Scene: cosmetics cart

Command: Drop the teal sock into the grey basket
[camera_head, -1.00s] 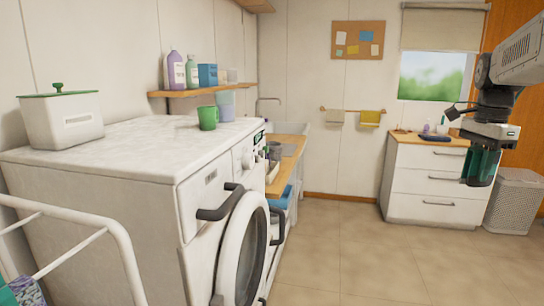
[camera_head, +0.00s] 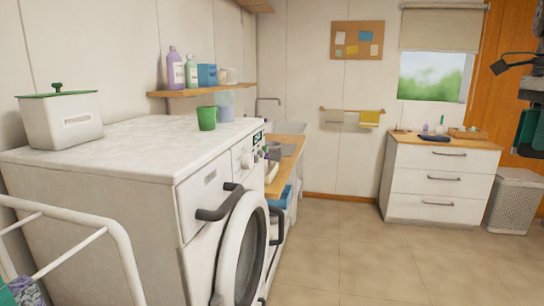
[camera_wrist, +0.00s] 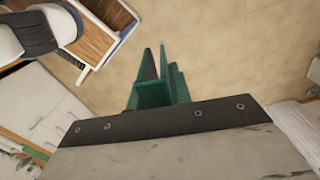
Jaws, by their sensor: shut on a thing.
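The grey basket (camera_head: 513,203) is a tall perforated bin on the floor at the right, beside the white drawer unit. My gripper (camera_head: 529,128) is at the right edge of the head view, partly cut off, above the level of the basket and apart from it. In the wrist view my gripper (camera_wrist: 161,72) points over the tiled floor, with dark and teal-green parts close together. It is shut on the teal sock, but I cannot clearly tell the sock from the green fingers.
A white washing machine (camera_head: 130,150) fills the left, with a green mug (camera_head: 207,118) and a lidded box (camera_head: 60,120) on top. A white rail (camera_head: 115,235) stands in front. The drawer unit (camera_head: 440,185) is at the back right. The middle floor (camera_head: 370,250) is clear.

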